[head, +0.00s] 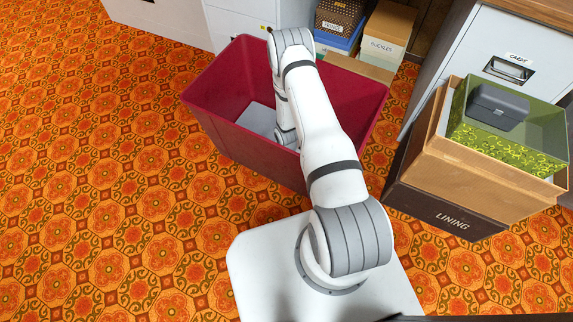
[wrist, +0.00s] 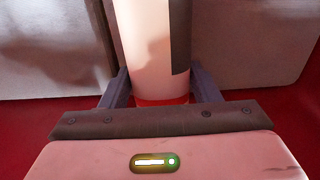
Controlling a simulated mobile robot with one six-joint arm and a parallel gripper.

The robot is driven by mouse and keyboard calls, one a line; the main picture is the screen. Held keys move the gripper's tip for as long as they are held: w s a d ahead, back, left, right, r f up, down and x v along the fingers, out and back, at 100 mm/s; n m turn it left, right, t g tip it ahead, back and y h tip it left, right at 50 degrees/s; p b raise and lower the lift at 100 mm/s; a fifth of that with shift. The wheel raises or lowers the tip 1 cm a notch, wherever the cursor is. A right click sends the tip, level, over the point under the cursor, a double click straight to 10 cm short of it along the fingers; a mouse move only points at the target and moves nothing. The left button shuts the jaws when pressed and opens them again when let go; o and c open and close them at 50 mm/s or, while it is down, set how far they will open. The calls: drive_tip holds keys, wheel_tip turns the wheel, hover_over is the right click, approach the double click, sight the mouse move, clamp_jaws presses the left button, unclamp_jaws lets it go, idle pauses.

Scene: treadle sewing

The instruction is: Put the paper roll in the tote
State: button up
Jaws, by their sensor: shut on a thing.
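The tote (head: 235,142) is a large dark red open bin on the patterned floor, in the middle of the head view. My arm reaches over it and down into it, and hides my gripper in that view. In the wrist view my gripper (wrist: 160,76) is shut on the paper roll (wrist: 148,42), a pale cylinder with a dark grey strip down its right side. The roll stands between the two fingers and runs out of the top of the picture. Red surfaces show around it. Whether the roll touches the tote's bottom cannot be told.
A flat grey piece (head: 258,119) lies inside the tote. Boxes and a grey cabinet (head: 510,62) stand behind. At right, a green see-through bin (head: 525,125) with a dark grey case (head: 497,106) sits above a box marked LINING (head: 445,213). The left floor is clear.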

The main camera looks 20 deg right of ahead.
drive_tip(key=shift+f, duration=0.1)
drive_tip(key=o, duration=1.1)
